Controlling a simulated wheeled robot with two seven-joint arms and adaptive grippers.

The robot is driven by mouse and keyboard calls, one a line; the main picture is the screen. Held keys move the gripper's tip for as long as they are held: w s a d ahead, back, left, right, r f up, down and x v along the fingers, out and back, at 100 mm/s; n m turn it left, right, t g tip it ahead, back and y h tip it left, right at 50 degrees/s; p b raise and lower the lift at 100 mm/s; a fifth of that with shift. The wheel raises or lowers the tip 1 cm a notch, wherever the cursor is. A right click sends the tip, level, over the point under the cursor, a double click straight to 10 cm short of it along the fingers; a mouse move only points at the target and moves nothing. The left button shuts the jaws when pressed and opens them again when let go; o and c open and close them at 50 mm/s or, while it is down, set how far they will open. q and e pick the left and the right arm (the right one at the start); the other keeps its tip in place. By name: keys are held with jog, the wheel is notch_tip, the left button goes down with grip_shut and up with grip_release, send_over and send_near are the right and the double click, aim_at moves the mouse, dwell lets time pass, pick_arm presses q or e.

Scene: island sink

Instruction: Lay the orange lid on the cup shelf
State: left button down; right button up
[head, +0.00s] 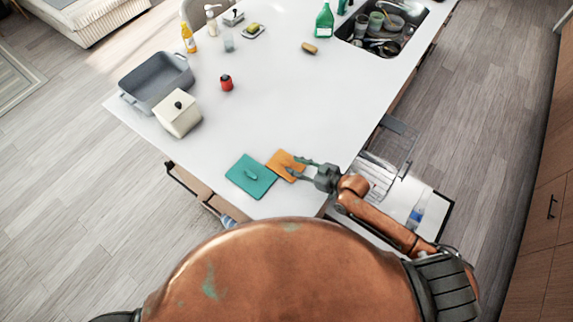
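The orange lid (281,166), a flat square piece, lies on the white island top near its near right corner. Its left corner is close to a teal lid (251,176) with a handle. My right gripper (292,166) reaches in from the right over the orange lid's right edge. Its two fingers are spread apart, and I cannot tell whether they touch the lid. An open pull-out unit with racks (377,172) is below the island's right side, partly behind my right arm. I cannot make out which part is the cup shelf. My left gripper is out of view.
A grey basin (157,82), a cream box (178,113) and a small red item (226,83) stand at the left. A sink with dishes (383,28) is at the back right, beside a green bottle (324,20). The middle of the counter (300,100) is clear.

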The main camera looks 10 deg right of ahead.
aim_at(283, 161)
jog(key=p+x, duration=0.1)
jog(key=x, duration=0.4)
jog(key=shift+w+a, duration=0.1)
jog(key=shift+w, duration=0.1)
grip_shut()
